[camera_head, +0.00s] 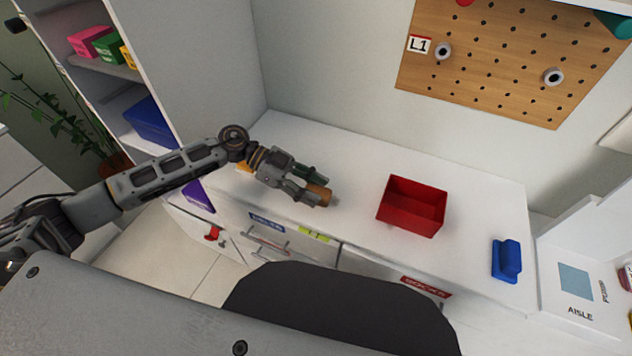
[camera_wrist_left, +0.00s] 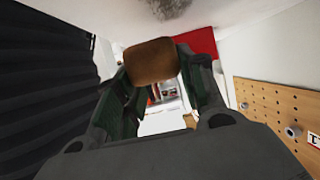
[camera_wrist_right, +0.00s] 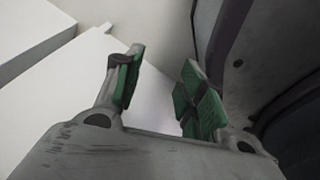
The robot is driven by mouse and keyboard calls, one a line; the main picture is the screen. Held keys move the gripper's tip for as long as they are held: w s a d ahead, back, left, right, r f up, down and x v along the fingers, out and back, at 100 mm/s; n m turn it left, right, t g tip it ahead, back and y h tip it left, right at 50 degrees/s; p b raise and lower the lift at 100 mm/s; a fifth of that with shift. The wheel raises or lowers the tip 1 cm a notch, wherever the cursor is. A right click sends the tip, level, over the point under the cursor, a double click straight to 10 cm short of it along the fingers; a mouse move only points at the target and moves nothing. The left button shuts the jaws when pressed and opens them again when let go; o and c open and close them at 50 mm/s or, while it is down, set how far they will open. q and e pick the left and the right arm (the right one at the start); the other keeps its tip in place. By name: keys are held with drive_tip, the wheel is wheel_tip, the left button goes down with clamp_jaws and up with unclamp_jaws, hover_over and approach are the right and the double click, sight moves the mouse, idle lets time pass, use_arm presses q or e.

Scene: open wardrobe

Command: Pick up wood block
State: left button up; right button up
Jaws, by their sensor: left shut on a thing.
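The wood block (camera_head: 318,194) is a small brown piece between the fingertips of my left gripper (camera_head: 312,192). The gripper is shut on it over the white counter, left of the red bin. In the left wrist view the block (camera_wrist_left: 152,62) sits between the two green-padded fingers of the left gripper (camera_wrist_left: 155,75). I cannot tell whether the block touches the counter. My right gripper (camera_wrist_right: 158,88) shows only in the right wrist view; its fingers are apart with nothing between them.
An open red bin (camera_head: 411,207) stands on the white counter (camera_head: 350,160). A blue object (camera_head: 506,261) lies at the counter's right end. A pegboard (camera_head: 510,60) hangs on the back wall. A shelf unit (camera_head: 195,75) rises at the left. The counter between gripper and bin looks clear.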

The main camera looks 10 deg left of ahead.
use_arm(q)
drive_tip(key=s+a+p, duration=0.1)
drive_tip(key=s+a, duration=0.2)
drive_tip(key=s, duration=1.2)
use_arm(e)
drive_tip(key=shift+s+d, duration=0.55)
drive_tip(key=shift+s, duration=0.1)
drive_tip(key=shift+w, duration=0.15)
